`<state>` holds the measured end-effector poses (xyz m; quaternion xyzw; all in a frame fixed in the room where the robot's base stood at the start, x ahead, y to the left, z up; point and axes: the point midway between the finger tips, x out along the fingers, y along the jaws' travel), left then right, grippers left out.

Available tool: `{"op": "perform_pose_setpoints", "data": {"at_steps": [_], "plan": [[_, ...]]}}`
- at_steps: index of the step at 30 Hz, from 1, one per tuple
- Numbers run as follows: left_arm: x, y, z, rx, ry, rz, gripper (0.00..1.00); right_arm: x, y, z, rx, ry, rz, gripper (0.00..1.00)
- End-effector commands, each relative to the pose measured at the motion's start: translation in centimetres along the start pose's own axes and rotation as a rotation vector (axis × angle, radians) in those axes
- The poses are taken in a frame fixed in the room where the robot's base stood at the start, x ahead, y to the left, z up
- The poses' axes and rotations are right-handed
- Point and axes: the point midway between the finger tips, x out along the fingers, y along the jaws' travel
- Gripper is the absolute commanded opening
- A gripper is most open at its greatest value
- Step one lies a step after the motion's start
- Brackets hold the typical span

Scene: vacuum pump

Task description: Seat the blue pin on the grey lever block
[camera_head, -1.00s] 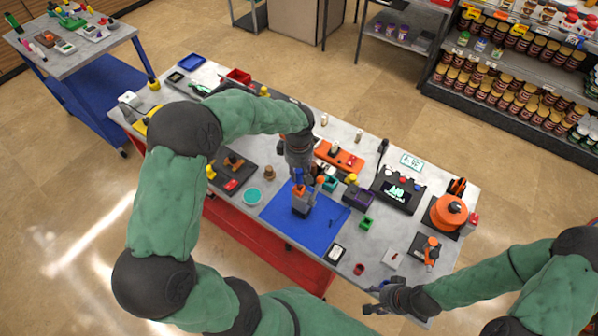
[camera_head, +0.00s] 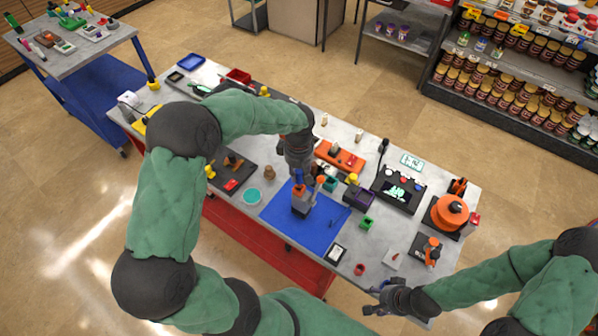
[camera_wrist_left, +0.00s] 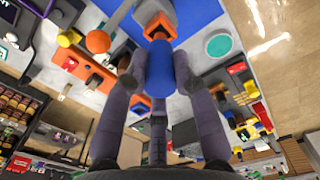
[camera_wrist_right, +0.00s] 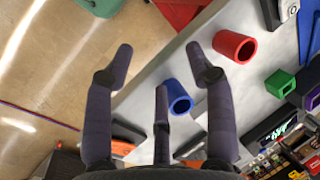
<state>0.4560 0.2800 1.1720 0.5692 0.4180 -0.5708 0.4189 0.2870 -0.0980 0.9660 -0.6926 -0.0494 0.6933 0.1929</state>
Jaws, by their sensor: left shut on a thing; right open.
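The grey lever block (camera_head: 301,204) stands on the blue mat (camera_head: 318,231), with orange parts at its top. The blue pin (camera_head: 298,177) is upright just above the block. My left gripper (camera_head: 299,168) is shut on the pin from above. In the left wrist view the blue pin (camera_wrist_left: 159,72) sits between the fingers, and its far end is at the orange top (camera_wrist_left: 156,22) of the block. I cannot tell whether the pin is inside the block or only touching it. My right gripper (camera_wrist_right: 165,65) is open and empty, by the table's front right edge.
An orange tray (camera_head: 340,157) and a dark console (camera_head: 398,190) lie behind and right of the mat. A teal dish (camera_head: 252,195) is to its left. A blue cup (camera_wrist_right: 178,97) and a red cup (camera_wrist_right: 235,45) are near my right gripper.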

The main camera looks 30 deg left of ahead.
Motion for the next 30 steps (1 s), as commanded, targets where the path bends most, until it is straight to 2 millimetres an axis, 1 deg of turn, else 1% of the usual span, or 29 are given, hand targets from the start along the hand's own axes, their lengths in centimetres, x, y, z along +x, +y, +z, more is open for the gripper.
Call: {"op": "perform_pose_setpoints", "data": {"at_steps": [7,30], "plan": [[0.2,0.0,0.0,0.0,0.0,0.0,0.05,0.2,0.1,0.0,0.0,0.0,0.0,0.55],[1.9,0.0,0.0,0.0,0.0,0.0,0.05,1.6,0.6,-0.1,0.0,0.0,0.0,0.55]]}}
